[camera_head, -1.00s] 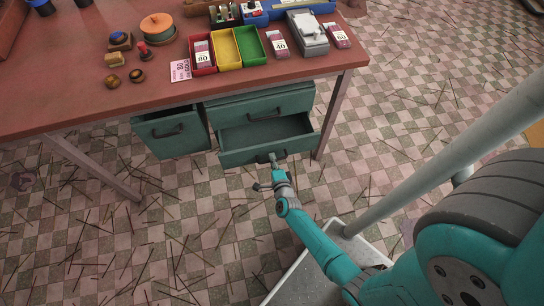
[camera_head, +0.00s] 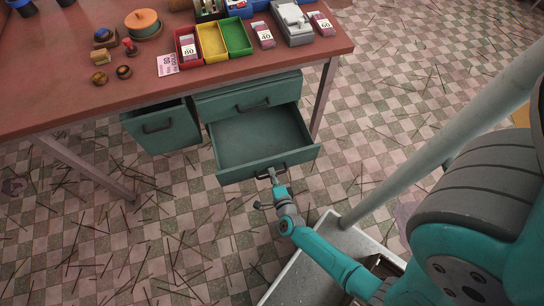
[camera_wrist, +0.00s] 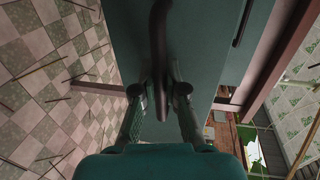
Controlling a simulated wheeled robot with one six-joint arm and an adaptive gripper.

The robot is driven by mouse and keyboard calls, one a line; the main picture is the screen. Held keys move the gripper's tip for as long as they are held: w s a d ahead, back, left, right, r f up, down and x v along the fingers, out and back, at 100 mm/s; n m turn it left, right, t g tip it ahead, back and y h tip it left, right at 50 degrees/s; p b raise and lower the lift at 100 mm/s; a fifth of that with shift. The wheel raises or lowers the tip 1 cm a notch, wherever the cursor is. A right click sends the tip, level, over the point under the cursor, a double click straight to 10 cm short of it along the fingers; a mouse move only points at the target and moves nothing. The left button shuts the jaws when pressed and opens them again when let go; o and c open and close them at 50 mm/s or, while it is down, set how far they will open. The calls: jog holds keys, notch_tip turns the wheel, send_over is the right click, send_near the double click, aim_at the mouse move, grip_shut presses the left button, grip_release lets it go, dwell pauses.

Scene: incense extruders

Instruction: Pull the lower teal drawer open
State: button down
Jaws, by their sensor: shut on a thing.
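The lower teal drawer (camera_head: 258,139) is pulled well out from under the table in the head view. Its inside shows and looks empty. Its dark handle (camera_head: 263,173) is on the front panel. My gripper (camera_head: 271,175) is at that handle. In the wrist view my two fingers (camera_wrist: 161,92) are on either side of the dark handle (camera_wrist: 158,40), shut on it, in front of the teal drawer front (camera_wrist: 195,45). The upper drawer (camera_head: 252,98) above it is shut.
Another teal drawer (camera_head: 163,128) to the left stands partly open. The red table (camera_head: 80,85) holds red, yellow and green trays, packets and small round items. Table legs (camera_head: 322,98) stand at both sides. Thin sticks litter the checkered floor (camera_head: 150,235).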

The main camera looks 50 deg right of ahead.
jog(key=c, duration=1.2)
grip_release()
jog(key=v, duration=1.2)
jog(key=shift+r, duration=0.1)
jog(key=s+a+r+n+y, duration=0.2)
jog(key=s+r+n+y, duration=0.1)
jog(key=r+n, duration=0.5)
jog(key=s+a+r+n+t+y, duration=0.1)
jog(key=s+a+r+n+y, duration=0.2)
jog(key=r, duration=1)
jog(key=s+a+r+n+y, duration=0.2)
jog(key=s+r+n, duration=0.5)
jog(key=r+n, duration=0.4)
jog(key=a+n, duration=0.1)
jog(key=n, duration=0.1)
jog(key=shift+a+n+t+y, duration=0.2)
jog(key=shift+n+t+y, duration=0.2)
